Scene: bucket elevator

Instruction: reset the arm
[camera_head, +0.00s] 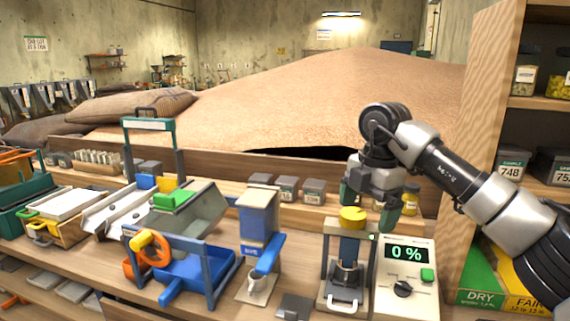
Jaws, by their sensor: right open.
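My right arm comes in from the right, and its gripper (370,207) points down with its green fingertips apart. It hangs above the workbench, by the yellow knob (353,214) of a small press (330,262) and the upper edge of a white meter (420,304) that reads 0 %. I cannot tell whether a fingertip touches the knob or the meter. My left arm and gripper are not in view.
Left of the press stand a blue hopper (258,222) with a cup under its spout and a blue crank device (195,270). Small sample jars (314,190) line the bench's back. A wooden shelf (484,110) rises at the right. A huge grain heap (320,105) lies behind.

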